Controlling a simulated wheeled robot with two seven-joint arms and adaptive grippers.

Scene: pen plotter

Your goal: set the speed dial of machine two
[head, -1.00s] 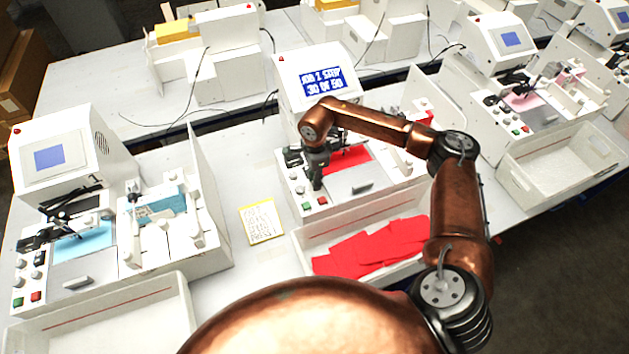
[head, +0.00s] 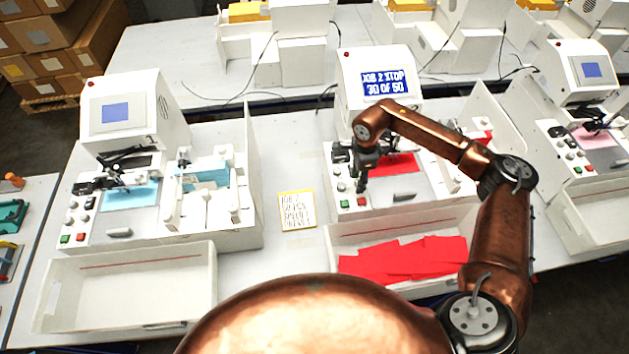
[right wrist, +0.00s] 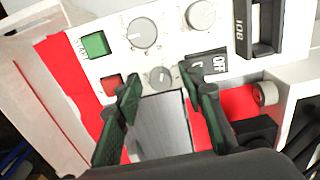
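Machine two (head: 352,90) stands at the centre of the head view, its blue screen (head: 387,83) reading "JOB 2 STOP 30 OF 50". My right gripper (head: 362,178) is over its control panel. In the right wrist view the open right gripper (right wrist: 160,80) has a small dial (right wrist: 160,76) between its green fingertips, with a gap at each side. A larger dial (right wrist: 142,32) and another dial (right wrist: 200,14) lie beyond. I cannot read which dial is labelled speed. My left gripper is out of view.
A green button (right wrist: 95,45), a red button (right wrist: 112,84) and a black OFF switch (right wrist: 206,62) are close to the fingers. A white bin (head: 340,240) with red sheets (head: 405,262) stands in front. A yellow-edged note (head: 297,210) lies left of the machine.

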